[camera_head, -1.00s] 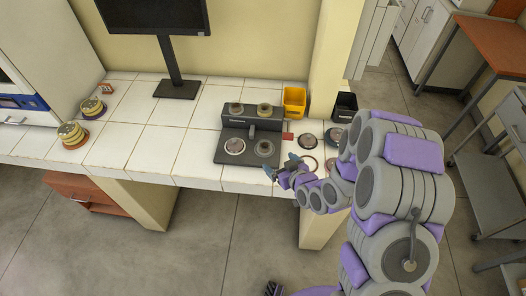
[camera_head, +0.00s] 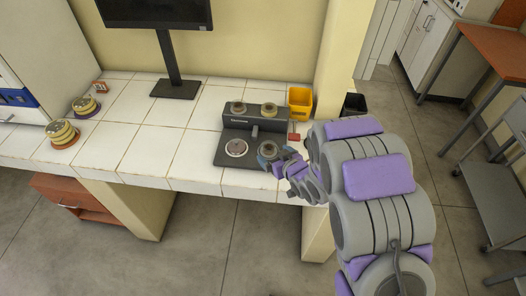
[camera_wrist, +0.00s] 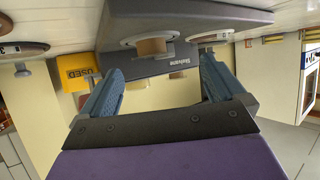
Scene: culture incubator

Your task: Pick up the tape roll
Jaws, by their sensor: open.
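A dark stand (camera_head: 225,129) on the white tiled counter carries several round pieces. A brown roll that looks like the tape roll (camera_head: 268,145) sits at its front right. In the wrist view, which is upside down, the roll (camera_wrist: 151,47) shows as a brown cylinder with a pale disc, ahead of and between my fingers in the picture. My gripper (camera_head: 275,154) is open and empty at the stand's front right corner, close to the roll; both fingers show in the wrist view (camera_wrist: 158,66). I cannot tell whether they touch it.
A pale disc (camera_head: 236,148) lies at the stand's front left. Two rolls (camera_head: 238,107) (camera_head: 269,109) sit on its upper step. A yellow bin (camera_head: 300,102) and a black bin (camera_head: 354,104) stand to the right. The monitor foot (camera_head: 175,89) is behind.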

